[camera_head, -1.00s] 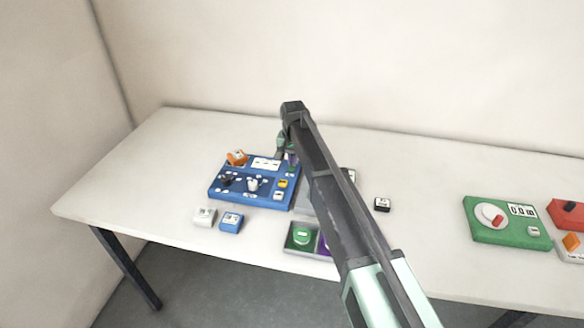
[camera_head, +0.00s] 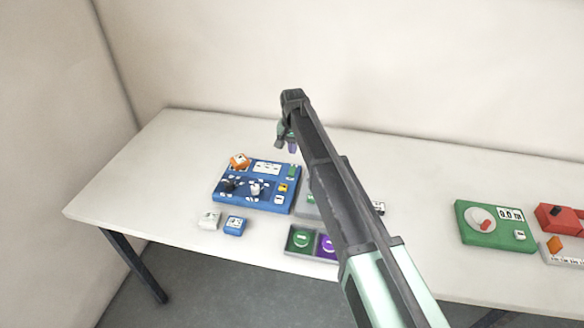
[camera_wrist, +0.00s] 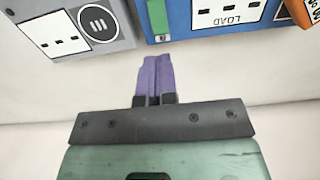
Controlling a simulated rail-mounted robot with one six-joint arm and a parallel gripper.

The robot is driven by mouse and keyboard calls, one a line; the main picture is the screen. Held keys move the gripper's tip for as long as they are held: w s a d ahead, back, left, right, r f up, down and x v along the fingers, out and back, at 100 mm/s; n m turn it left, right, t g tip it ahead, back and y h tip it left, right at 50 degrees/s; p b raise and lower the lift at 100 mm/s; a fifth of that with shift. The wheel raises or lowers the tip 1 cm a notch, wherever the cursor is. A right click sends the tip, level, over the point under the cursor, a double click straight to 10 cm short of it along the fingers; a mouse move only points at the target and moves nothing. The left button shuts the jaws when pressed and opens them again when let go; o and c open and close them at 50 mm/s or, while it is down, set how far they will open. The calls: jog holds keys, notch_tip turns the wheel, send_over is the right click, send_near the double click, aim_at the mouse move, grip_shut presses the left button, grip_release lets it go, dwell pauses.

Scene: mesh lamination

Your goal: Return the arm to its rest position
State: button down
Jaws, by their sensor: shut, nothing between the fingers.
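My gripper (camera_wrist: 156,77) shows in the wrist view with its two purple fingers pressed together and nothing between them. In the head view my gripper (camera_head: 292,147) hangs from the end of my arm, above the back right corner of the blue panel (camera_head: 237,202). The blue panel carries a white label, an orange part (camera_head: 239,161) and several small knobs and buttons. In the wrist view the blue panel (camera_wrist: 180,22) and a grey box (camera_wrist: 68,50) with a round black mark lie beyond the fingertips, apart from them.
A white block (camera_head: 209,221) and a blue block (camera_head: 234,226) sit before the panel. A tray (camera_head: 296,254) holds green and purple pieces. A green device (camera_head: 470,238) and a red one (camera_head: 558,220) stand at right. My arm hides the table's middle.

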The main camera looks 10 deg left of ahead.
jog(key=s+d, duration=0.1)
jog(key=s, duration=0.1)
jog(key=s+d+n, duration=0.1)
jog(key=s, duration=0.1)
jog(key=s+d+n, duration=0.1)
jog(key=s, duration=0.2)
jog(key=shift+d+f, duration=0.15)
jog(key=shift+d, duration=0.25)
jog(key=s+d+m, duration=0.1)
jog(key=s+d, duration=2.3)
jog(key=shift+s+d, duration=0.25)
jog(key=shift+s, duration=0.05)
